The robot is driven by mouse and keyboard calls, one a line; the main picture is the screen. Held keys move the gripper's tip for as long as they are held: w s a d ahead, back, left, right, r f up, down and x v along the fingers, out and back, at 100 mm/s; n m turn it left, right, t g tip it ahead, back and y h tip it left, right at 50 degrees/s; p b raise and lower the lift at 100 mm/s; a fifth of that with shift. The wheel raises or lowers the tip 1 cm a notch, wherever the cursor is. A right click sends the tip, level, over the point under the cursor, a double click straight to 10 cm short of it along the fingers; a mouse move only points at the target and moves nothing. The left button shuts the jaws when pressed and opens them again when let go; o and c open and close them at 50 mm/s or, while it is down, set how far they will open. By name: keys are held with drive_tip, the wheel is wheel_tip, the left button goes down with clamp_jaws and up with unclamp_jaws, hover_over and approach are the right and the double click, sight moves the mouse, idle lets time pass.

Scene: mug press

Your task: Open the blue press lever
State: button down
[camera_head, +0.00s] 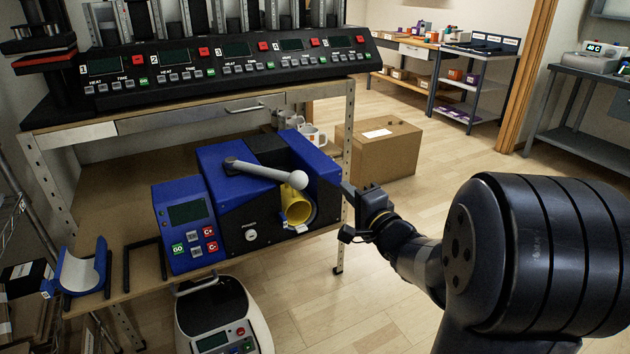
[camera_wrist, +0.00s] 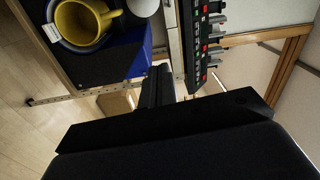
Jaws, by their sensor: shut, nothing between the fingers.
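The blue mug press (camera_head: 215,165) stands on the lower shelf of the bench. Its grey lever (camera_head: 262,172) lies across the top and ends in a pale round knob (camera_head: 297,179) above the yellow mug (camera_head: 298,208), which sits in the press. My gripper (camera_head: 346,190) is shut and empty, to the right of the knob and apart from it. In the wrist view my gripper (camera_wrist: 157,84) points toward the press (camera_wrist: 140,62), with the knob (camera_wrist: 145,6) beyond the fingertips at the top edge and the yellow mug (camera_wrist: 82,22) at upper left.
A control panel (camera_head: 225,62) with several heat stations sits on the bench above. A cardboard box (camera_head: 380,148) stands on the floor behind my gripper. White mugs (camera_head: 313,135) are behind the press. A blue curved holder (camera_head: 85,268) is at left, and a white device (camera_head: 220,315) is below.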

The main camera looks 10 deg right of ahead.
drive_tip(key=b+x, duration=0.1)
drive_tip(key=x, duration=0.9)
drive_tip(key=shift+w+a+f+b, duration=0.15)
drive_tip(key=shift+w+b, duration=0.05)
drive_tip(key=shift+b, duration=0.2)
drive_tip(key=s+a, duration=0.1)
drive_tip(key=s+a+b, duration=0.1)
drive_tip(key=a, duration=0.1)
drive_tip(key=shift+s+f, duration=0.15)
drive_tip(key=shift+s, duration=0.15)
drive_tip(key=shift+s, duration=0.1)
